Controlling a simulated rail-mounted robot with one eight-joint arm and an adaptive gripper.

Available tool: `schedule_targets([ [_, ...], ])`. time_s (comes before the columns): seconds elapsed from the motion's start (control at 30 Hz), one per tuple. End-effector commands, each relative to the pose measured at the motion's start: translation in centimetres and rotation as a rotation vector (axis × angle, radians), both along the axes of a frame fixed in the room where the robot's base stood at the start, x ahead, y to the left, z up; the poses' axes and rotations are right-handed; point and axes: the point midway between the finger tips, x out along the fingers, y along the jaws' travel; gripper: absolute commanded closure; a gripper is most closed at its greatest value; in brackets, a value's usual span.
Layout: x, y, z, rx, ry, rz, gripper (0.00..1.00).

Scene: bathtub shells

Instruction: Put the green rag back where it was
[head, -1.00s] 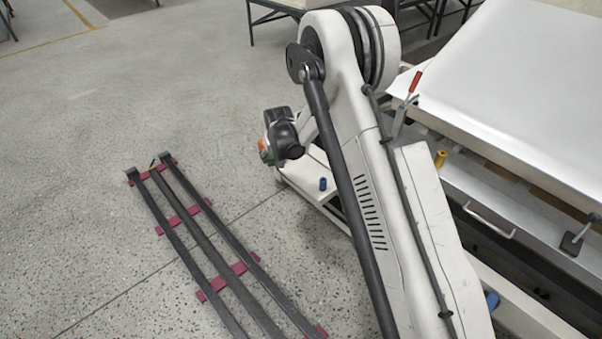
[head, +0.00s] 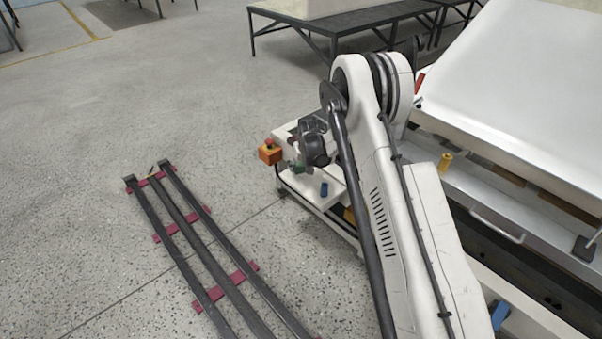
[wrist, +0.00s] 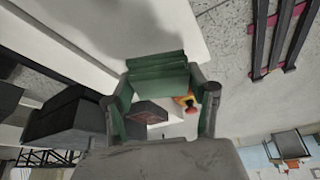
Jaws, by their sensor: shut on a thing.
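My gripper (wrist: 166,88) is shut on the green rag (wrist: 158,72). In the wrist view the rag shows as a folded green bundle between and around the two fingers. In the head view my gripper (head: 305,158) hangs over the white corner platform, right of the orange box, and a small bit of the green rag (head: 298,168) shows under it. Most of the rag is hidden there by the wrist. I cannot tell whether the rag touches the platform.
An orange box (head: 270,152) with a red top sits at the platform's left corner. Dark rails (head: 205,250) lie on the floor.

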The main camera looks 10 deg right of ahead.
Motion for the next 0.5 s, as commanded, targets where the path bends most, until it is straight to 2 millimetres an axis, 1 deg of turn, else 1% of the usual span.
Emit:
schedule_targets([
  [0.03,0.0,0.0,-1.0,0.0,0.0,0.0,0.76],
  [0.1,0.0,0.0,-2.1,0.0,0.0,0.0,0.76],
  [0.2,0.0,0.0,-3.2,0.0,0.0,0.0,0.76],
  [0.5,0.0,0.0,-3.2,0.0,0.0,0.0,0.76],
])
